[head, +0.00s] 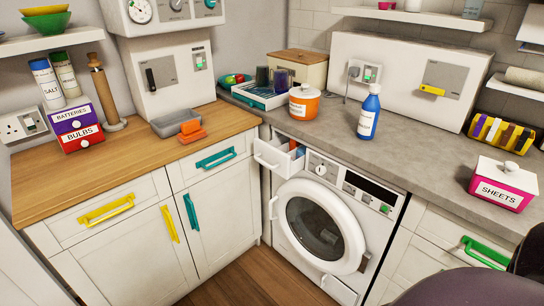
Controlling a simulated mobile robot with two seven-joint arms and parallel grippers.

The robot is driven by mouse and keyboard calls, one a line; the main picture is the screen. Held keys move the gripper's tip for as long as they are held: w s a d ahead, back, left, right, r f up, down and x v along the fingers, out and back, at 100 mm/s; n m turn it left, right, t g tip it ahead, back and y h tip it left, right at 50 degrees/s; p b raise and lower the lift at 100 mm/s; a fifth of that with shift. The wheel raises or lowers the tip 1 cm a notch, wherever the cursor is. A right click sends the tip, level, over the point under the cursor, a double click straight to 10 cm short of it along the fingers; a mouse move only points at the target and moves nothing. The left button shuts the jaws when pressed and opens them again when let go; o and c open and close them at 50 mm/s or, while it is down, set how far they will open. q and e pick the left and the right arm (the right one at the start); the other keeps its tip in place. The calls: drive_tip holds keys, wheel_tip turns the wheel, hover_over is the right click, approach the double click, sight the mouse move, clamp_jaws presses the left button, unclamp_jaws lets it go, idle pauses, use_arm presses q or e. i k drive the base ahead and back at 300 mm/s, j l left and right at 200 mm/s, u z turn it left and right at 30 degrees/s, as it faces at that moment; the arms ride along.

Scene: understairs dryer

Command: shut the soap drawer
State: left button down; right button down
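The soap drawer (270,157) is at the top left of the front of the white washer-dryer (325,225). It stands pulled out, with its white front away from the machine's face. The machine's round door (318,226) is below and to the right of the drawer and looks shut. Neither of my grippers shows in the head view.
The grey worktop (420,150) overhangs the machine, with an orange canister (303,106) and a blue bottle (369,115) on it. Wood-topped cabinets (120,248) stand close left of the drawer. Wooden floor (240,277) lies clear in front.

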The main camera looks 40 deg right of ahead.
sight(274, 155)
drive_tip(key=i+z, duration=0.85)
drive_tip(key=i+j+z, duration=0.2)
drive_tip(key=z, duration=0.2)
drive_tip(key=i+j+z, duration=0.4)
drive_tip(key=k+l, duration=0.05)
drive_tip(key=k, duration=0.05)
